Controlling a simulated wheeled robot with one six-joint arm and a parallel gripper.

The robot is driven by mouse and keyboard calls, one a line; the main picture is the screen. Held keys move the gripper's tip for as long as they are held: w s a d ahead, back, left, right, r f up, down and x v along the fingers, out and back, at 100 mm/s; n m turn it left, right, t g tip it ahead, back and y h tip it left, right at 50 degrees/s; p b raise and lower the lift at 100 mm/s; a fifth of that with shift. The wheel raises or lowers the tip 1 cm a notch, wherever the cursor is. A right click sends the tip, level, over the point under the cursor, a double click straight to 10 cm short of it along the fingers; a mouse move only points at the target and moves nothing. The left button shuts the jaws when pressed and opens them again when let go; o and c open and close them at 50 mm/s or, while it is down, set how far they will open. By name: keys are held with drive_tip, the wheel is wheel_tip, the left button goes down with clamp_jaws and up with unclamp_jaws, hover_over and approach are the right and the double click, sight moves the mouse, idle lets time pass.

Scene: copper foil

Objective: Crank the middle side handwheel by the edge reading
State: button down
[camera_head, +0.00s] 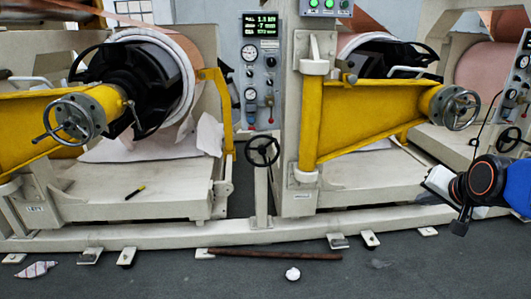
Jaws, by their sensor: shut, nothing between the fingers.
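A black handwheel (263,151) stands on a short pale post in the middle, between the two yellow-armed stands. Above it, a grey panel (262,75) has a small display (262,24) with green digits. The middle line seems to read -7 mm; the rest is hard to read. My gripper (460,229) is at the right, low in front of the right stand. It is shut and empty, well to the right of the black handwheel and apart from it. Grey handwheels sit on the left yellow arm (72,119) and the right yellow arm (460,107).
A long brown rod (275,254) and a white round object (293,273) lie on the dark floor in front. A pale base rail (150,238) runs across at floor level. A striped scrap (37,269) lies at the left.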

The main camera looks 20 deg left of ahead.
drive_tip(key=w+a+f+m+t+y, duration=0.1)
drive_tip(key=w+a+m+t+y, duration=0.1)
drive_tip(key=w+a, duration=0.9)
drive_tip(key=w+a+f+m+t+y, duration=0.1)
drive_tip(key=w+a+m, duration=0.1)
drive_tip(key=w+a, duration=0.85)
drive_tip(key=w+a+f+m+t+y, duration=0.1)
drive_tip(key=a+f, duration=0.2)
drive_tip(key=a, duration=0.5)
drive_tip(key=w+a+f+m+t+y, duration=0.1)
drive_tip(key=a+f+m, duration=0.1)
drive_tip(key=a, duration=0.7)
drive_tip(key=w+a+f+m+t+y, duration=0.1)
drive_tip(key=a+f, duration=0.4)
drive_tip(key=a, duration=0.4)
drive_tip(key=shift+w+m+t, duration=0.25)
drive_tip(key=shift+m+t, duration=0.15)
